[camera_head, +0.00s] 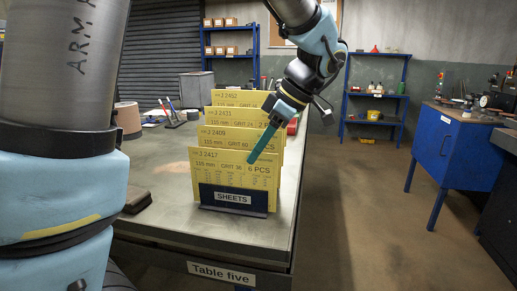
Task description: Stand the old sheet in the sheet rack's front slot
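The sheet rack stands on the table, its dark front plate (233,198) reading "SHEETS". Several yellow sheets stand upright in a row in it, one behind another. The front sheet (222,173), marked J 2417, stands directly behind the plate, which hides part of its bottom. Behind it are sheets marked J 2400 (225,133), J 2421 (222,116) and J 2452 (235,95). My gripper (253,158) reaches down from the upper right, its teal finger overlapping the front sheet's upper edge. The fingers appear edge-on, so whether they hold the sheet is unclear.
The grey table (165,195), labelled "Table five", has bare top left of the rack. A dark block (137,200) lies near its left front. A grey box (197,89) and pens (167,108) are farther back. A blue cabinet (442,146) stands right across open floor.

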